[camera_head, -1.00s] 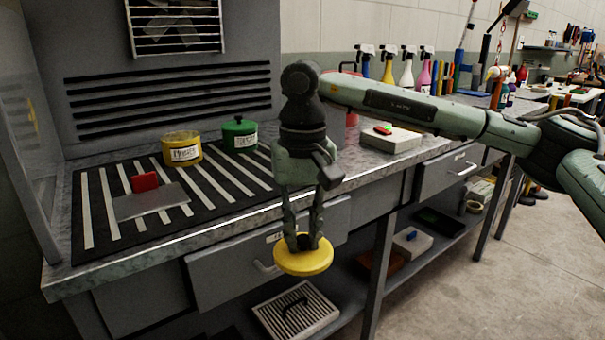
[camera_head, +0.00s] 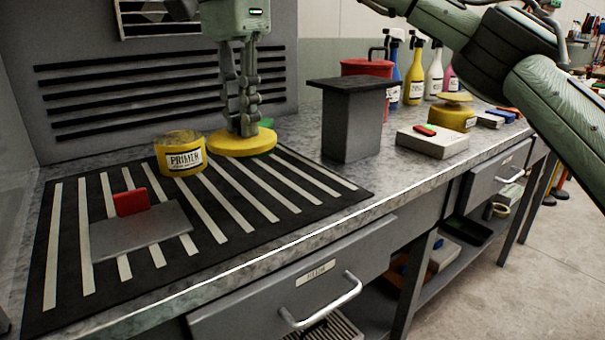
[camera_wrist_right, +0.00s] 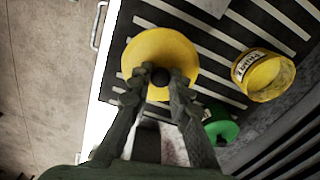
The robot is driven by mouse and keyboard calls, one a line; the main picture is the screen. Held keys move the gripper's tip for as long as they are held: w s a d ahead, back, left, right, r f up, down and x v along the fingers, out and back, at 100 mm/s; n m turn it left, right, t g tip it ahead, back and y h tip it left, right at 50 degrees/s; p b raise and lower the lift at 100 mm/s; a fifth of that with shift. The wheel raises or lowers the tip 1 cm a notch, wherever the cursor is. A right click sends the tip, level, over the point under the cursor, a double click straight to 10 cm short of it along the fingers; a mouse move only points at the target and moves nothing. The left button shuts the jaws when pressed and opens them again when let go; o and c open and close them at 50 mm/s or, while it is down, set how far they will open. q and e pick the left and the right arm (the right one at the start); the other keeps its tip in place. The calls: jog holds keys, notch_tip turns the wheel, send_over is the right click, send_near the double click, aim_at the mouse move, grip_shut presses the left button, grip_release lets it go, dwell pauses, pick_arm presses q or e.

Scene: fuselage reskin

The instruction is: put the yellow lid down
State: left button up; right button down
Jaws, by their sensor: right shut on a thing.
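My right gripper (camera_head: 243,122) points down and is shut on the knob of the round yellow lid (camera_head: 241,143). The lid is level, over the striped mat, right of the open yellow primer can (camera_head: 181,154) and apart from it. I cannot tell whether the lid touches the mat. In the right wrist view, the gripper (camera_wrist_right: 160,82) holds the lid (camera_wrist_right: 160,48), with the primer can (camera_wrist_right: 263,75) to its right. A green can (camera_wrist_right: 221,126) shows there below right; the lid and fingers mostly hide it in the head view. My left gripper is not in view.
The striped mat (camera_head: 225,215) has a bare front right part. A grey plate (camera_head: 140,232) with a red handle (camera_head: 132,201) lies on its left. A grey block (camera_head: 350,130) stands right of the mat. Further right are a white box (camera_head: 432,142) and another yellow can (camera_head: 453,117).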

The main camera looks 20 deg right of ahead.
send_over(314, 187)
notch_tip(314, 187, down, 7)
jog(key=shift+r+b, duration=0.1)
jog(key=shift+b, duration=0.3)
jog(key=shift+f, duration=0.25)
notch_tip(314, 187, down, 3)
jog(key=shift+f, duration=0.15)
pick_arm(q)
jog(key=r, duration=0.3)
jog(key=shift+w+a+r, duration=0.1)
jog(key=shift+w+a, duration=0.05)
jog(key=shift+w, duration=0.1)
jog(key=shift+b, duration=0.3)
pick_arm(e)
jog(key=shift+f, duration=0.2)
jog(key=c, duration=1.4)
grip_release()
